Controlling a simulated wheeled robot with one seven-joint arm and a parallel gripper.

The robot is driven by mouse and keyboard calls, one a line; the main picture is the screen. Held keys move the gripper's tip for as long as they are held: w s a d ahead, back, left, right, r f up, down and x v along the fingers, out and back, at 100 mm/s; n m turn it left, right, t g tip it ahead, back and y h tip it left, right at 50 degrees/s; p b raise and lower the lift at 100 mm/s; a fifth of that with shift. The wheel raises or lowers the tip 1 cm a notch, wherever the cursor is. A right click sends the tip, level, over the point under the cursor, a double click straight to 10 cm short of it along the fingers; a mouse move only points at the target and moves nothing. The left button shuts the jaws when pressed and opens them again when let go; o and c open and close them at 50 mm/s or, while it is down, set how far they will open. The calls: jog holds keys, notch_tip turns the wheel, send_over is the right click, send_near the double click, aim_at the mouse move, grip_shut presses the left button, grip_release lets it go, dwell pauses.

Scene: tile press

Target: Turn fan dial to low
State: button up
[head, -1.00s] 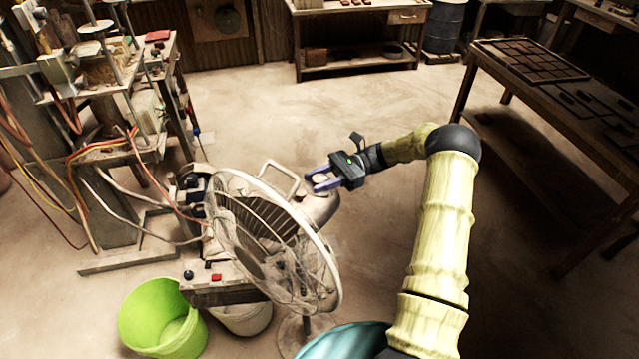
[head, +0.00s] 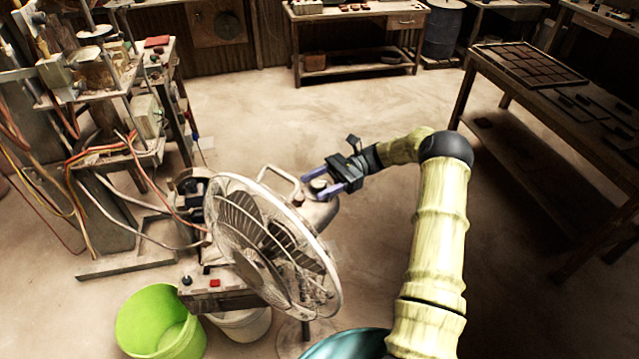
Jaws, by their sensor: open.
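The pedestal fan (head: 270,245) stands in the lower middle of the head view, its round wire cage tilted toward the lower left. Its motor housing (head: 322,212) shows behind the cage on the right. A dial (head: 319,184) seems to sit on top of the housing, between my gripper's fingers; its setting is too small to read. My gripper (head: 322,187) is open, with its two purple fingers pointing left at the top of the housing, one on each side of the dial. I cannot tell whether the fingers touch it.
A green bucket (head: 160,322) and a white bucket (head: 243,322) stand by the fan. A control box (head: 215,292) with a red button is left of the cage. The press machine (head: 110,150) with loose hoses is at left. A table with tiles (head: 530,65) is at right. The floor behind is clear.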

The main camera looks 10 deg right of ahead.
jog(key=b+v, duration=0.3)
jog(key=v, duration=0.7)
jog(key=shift+w+b, duration=0.1)
jog(key=shift+b, duration=0.2)
jog(key=shift+b+v, duration=0.3)
jog(key=shift+v, duration=0.65)
notch_tip(320, 180, up, 22)
jog(key=p, duration=2.2)
